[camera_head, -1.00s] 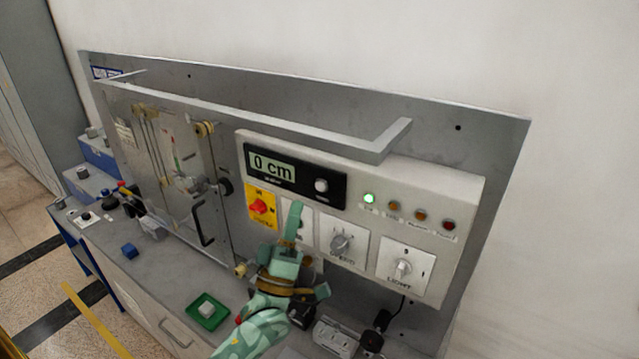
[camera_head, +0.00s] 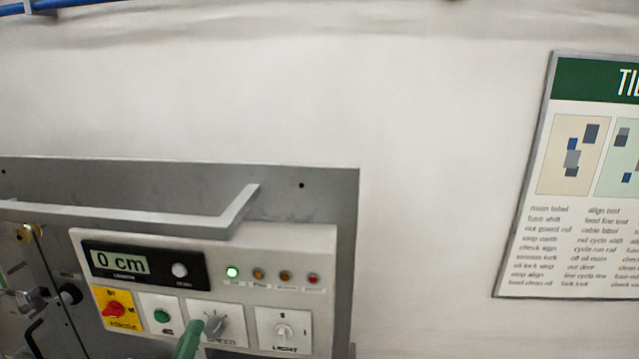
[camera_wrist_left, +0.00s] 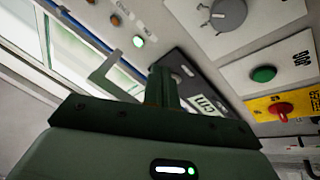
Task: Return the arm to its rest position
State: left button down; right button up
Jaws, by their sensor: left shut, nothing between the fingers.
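My left gripper (camera_head: 190,340) shows only as a green fingertip at the bottom edge of the head view, in front of the panel between the green button (camera_head: 161,316) and the SPEED knob (camera_head: 215,325). In the left wrist view its dark green fingers (camera_wrist_left: 163,84) are together, with nothing between them. The control panel (camera_head: 345,270) lies beyond them. I cannot tell from these views how far the fingertip is from the panel. The rest of the left arm is out of the head view. My right gripper is in neither current view.
The display (camera_head: 120,262) reads 0 cm, and one green lamp (camera_head: 232,272) is lit. A red switch (camera_head: 114,309) sits on a yellow plate. A grey rail (camera_head: 240,210) juts out above the panel.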

pick_arm(q)
jog(key=s+f+m+g+y, duration=0.2)
jog(key=s+f+m+g, duration=0.5)
jog(key=f, duration=0.3)
jog(key=s+a+f+m+g+y, duration=0.3)
jog(key=s+a+m+g+y, duration=0.25)
jog(key=s, duration=0.55)
jog(key=s+d+f+n+g+h+b, duration=0.2)
jog(key=f+b, duration=0.5)
jog(key=f, duration=1.4)
jog(key=s+d+f+m+g+h+b, duration=0.15)
jog(key=s+f+g+b, duration=0.4)
jog(key=f, duration=1.65)
jog(key=s+f+n+b, duration=0.2)
jog(key=s+f+b, duration=0.4)
jog(key=f, duration=0.6)
jog(key=s+f+n+g+h+b, duration=0.1)
jog(key=s+f+n+b, duration=0.1)
jog(key=s+f+b, duration=0.4)
jog(key=s+f, duration=0.5)
jog(key=f, duration=0.1)
jog(key=shift+s+a+f, duration=0.15)
jog(key=shift+s, duration=0.15)
